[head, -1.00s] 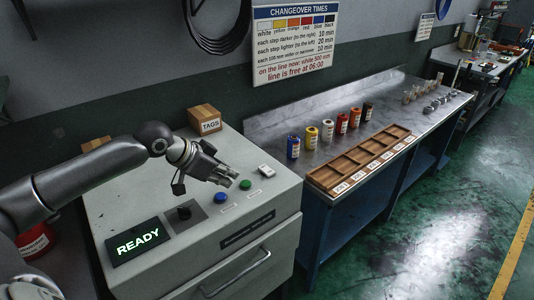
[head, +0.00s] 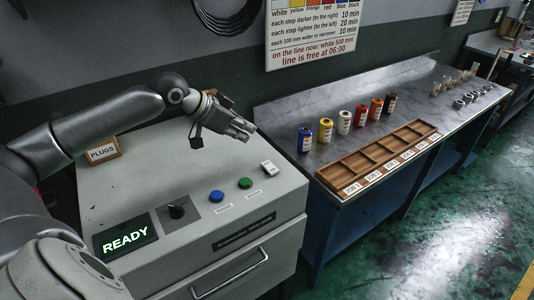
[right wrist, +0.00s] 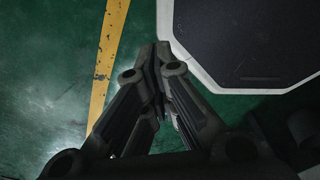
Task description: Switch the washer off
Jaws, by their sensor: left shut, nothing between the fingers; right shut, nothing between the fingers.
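The washer seems to be the grey cabinet (head: 140,185) at the front in the head view. Its top has a lit display (head: 125,236) reading READY, a black knob (head: 177,211), a blue button (head: 216,196), a green button (head: 245,183) and a small white switch-like piece (head: 268,168). The labels by the buttons are too small to read. My left gripper (head: 246,133) is shut and empty, above the far part of the cabinet top, apart from the controls. My right gripper (right wrist: 155,55) is shut and empty over the floor in the right wrist view.
A box marked PLUGS (head: 102,151) stands at the cabinet's back left. On the right a metal bench (head: 345,95) holds several coloured cans and a wooden compartment tray (head: 380,158). The green floor (head: 430,240) is open at the right.

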